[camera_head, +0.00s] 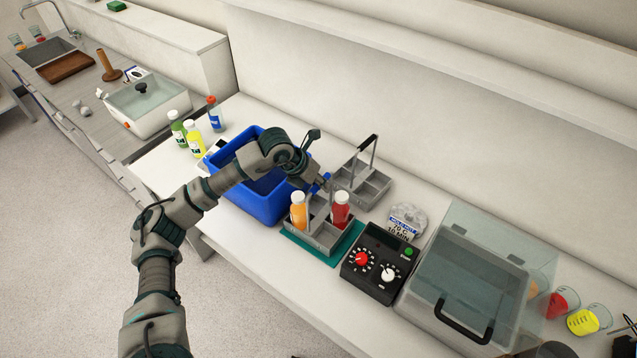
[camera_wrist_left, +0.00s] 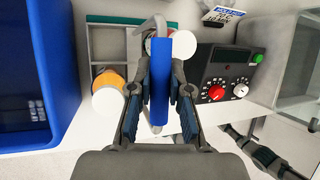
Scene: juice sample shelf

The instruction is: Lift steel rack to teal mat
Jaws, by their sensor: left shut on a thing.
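The steel rack (camera_head: 322,240) holds an orange juice bottle (camera_head: 299,212) and a red juice bottle (camera_head: 340,210). It is over the teal mat (camera_head: 350,243), whose edges show at the right and front; I cannot tell whether it touches. My left gripper (camera_head: 320,183) is shut on the rack's blue handle (camera_wrist_left: 160,75), above the two bottles. In the left wrist view the orange bottle (camera_wrist_left: 108,95) is left of the handle, and the other bottle is partly hidden behind it. The rack looks upright.
A blue bin (camera_head: 262,203) stands close left of the rack. A second steel rack (camera_head: 362,185) with a black handle stands behind. A black control box (camera_head: 378,262) is close to the right, then a clear-lidded container (camera_head: 470,270). Several bottles (camera_head: 193,138) stand beyond the bin.

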